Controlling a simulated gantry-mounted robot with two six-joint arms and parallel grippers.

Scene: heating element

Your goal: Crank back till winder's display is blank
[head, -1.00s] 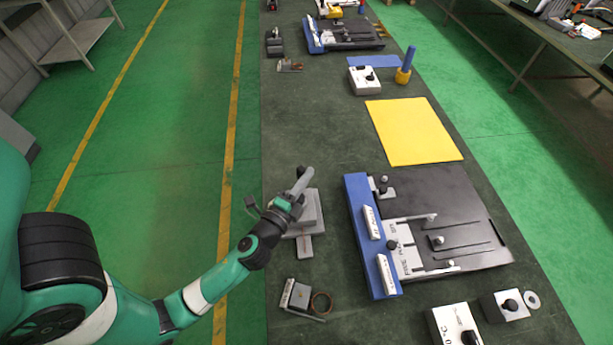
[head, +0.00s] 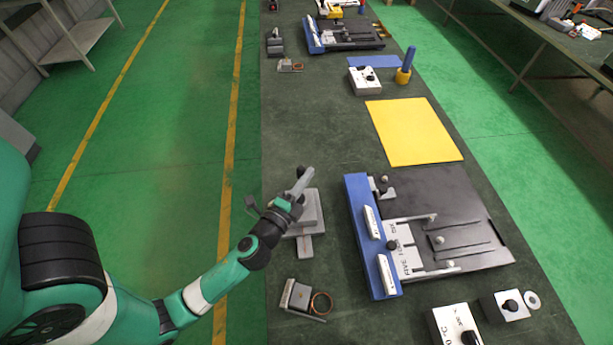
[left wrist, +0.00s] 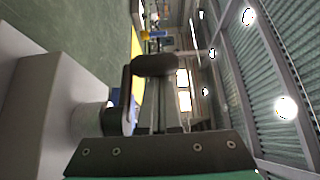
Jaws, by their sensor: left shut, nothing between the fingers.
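A grey stepped box (head: 312,212), which appears to be the winder, stands at the table's left edge. Its grey side fills the left of the left wrist view (left wrist: 60,115), with a short pale cylinder (left wrist: 92,120) on it. No display can be made out in either view. My left gripper (head: 300,183) is at the box's far left corner, shut and with nothing held. In the left wrist view its fingers (left wrist: 157,105) point at a dark rounded piece (left wrist: 155,65), and I cannot tell whether they touch it. My right gripper is not in view.
A small grey device (head: 298,294) with a copper ring (head: 321,303) lies nearer on the table. A black board (head: 440,200) with a blue side bar (head: 358,215) is to the right. A yellow sheet (head: 412,131) lies beyond. White knob boxes (head: 455,323) stand near right.

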